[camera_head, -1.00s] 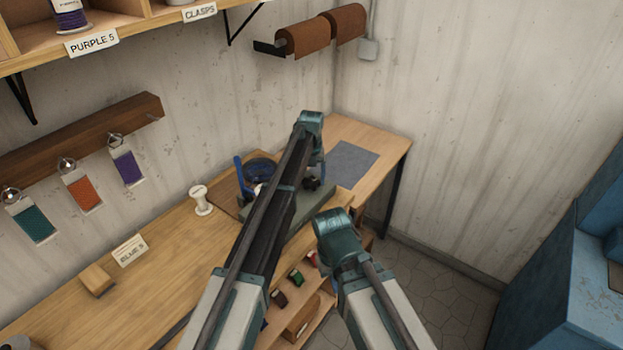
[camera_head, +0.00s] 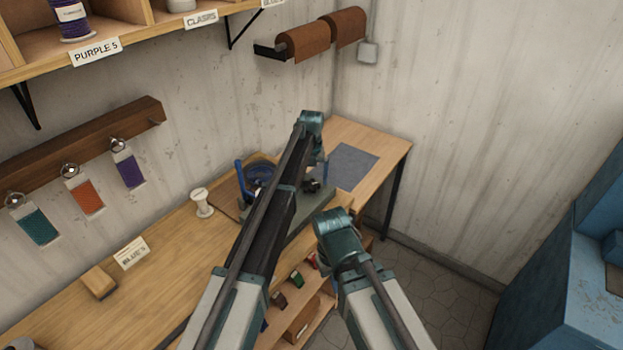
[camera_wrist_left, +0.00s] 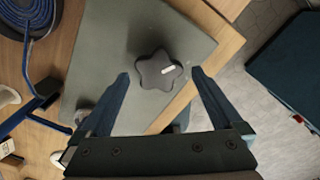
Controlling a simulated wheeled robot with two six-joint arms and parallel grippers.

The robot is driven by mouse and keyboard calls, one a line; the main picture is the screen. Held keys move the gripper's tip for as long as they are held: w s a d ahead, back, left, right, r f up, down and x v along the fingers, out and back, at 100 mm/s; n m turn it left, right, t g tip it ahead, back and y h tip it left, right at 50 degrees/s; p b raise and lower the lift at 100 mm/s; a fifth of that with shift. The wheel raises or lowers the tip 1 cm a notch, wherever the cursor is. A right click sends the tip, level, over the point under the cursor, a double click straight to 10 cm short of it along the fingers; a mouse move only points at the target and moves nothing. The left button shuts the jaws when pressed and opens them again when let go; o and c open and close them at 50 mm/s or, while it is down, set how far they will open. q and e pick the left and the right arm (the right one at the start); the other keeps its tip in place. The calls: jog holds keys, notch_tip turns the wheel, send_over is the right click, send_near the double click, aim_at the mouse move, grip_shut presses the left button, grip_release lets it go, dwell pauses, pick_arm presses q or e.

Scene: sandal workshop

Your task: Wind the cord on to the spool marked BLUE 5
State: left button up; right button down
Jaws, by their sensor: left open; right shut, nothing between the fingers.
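A white empty-looking spool (camera_head: 202,204) stands upright on the bench, right of a card that seems to read BLUE 5 (camera_head: 131,253). A coil of blue cord (camera_head: 260,172) lies at the back of the bench, partly behind my left arm; the left wrist view shows it at top left (camera_wrist_left: 40,18). A black star knob (camera_wrist_left: 158,72) with a white mark sits on a grey-green plate (camera_wrist_left: 110,35). My left gripper (camera_wrist_left: 161,76) is open, its fingers on either side of the knob, contact unclear. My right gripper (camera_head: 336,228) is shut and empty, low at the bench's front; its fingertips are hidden.
A blue upright (camera_head: 239,178) stands beside the cord. A wooden block (camera_head: 99,283) lies at the bench's left. A grey mat (camera_head: 353,164) lies at the far end. Cord cards hang from a wooden rail (camera_head: 90,140). A blue cabinet (camera_head: 560,290) stands at right.

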notch_tip(320, 180, up, 12)
jog(key=p, duration=1.1)
jog(key=shift+r+p, duration=0.2)
jog(key=shift+p, duration=0.15)
